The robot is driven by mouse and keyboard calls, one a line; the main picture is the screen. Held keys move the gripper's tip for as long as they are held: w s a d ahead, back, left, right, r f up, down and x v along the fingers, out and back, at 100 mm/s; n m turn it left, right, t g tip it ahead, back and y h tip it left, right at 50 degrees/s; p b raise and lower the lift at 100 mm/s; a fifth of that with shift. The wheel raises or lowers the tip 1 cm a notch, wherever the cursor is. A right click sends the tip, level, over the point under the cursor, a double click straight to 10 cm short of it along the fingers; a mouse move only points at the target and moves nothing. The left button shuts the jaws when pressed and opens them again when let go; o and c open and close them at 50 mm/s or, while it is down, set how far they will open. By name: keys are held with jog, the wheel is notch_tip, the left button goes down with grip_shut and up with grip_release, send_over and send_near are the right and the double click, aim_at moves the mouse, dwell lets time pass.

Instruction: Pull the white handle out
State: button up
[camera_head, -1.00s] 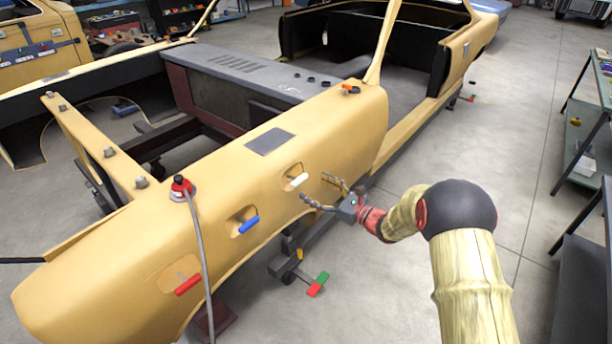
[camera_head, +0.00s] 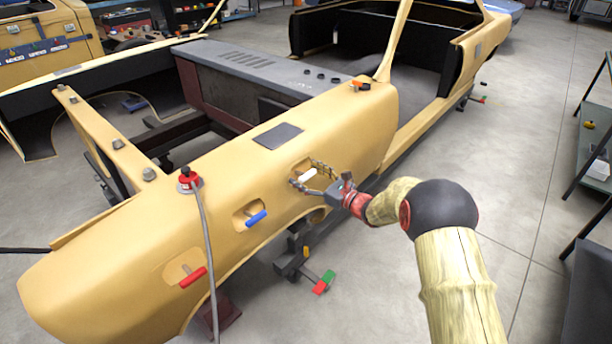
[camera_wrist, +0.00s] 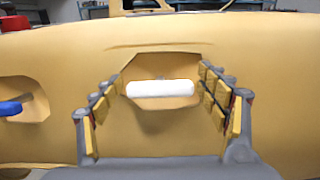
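The white handle (camera_head: 307,175) sits in a recess in the side of the yellow car body shell. In the wrist view the white handle (camera_wrist: 160,89) is a horizontal white bar near the middle, with the recess behind it. My gripper (camera_head: 305,179) is at this recess, its fingers spread on either side of the handle.
A blue handle (camera_head: 256,218) and a red handle (camera_head: 193,276) sit in recesses farther left on the panel. A red-topped fitting (camera_head: 189,180) with a grey hose stands on the shell. A red and green handle (camera_head: 323,283) is low below the panel.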

jog(key=shift+c, duration=1.2)
jog(key=c, duration=1.4)
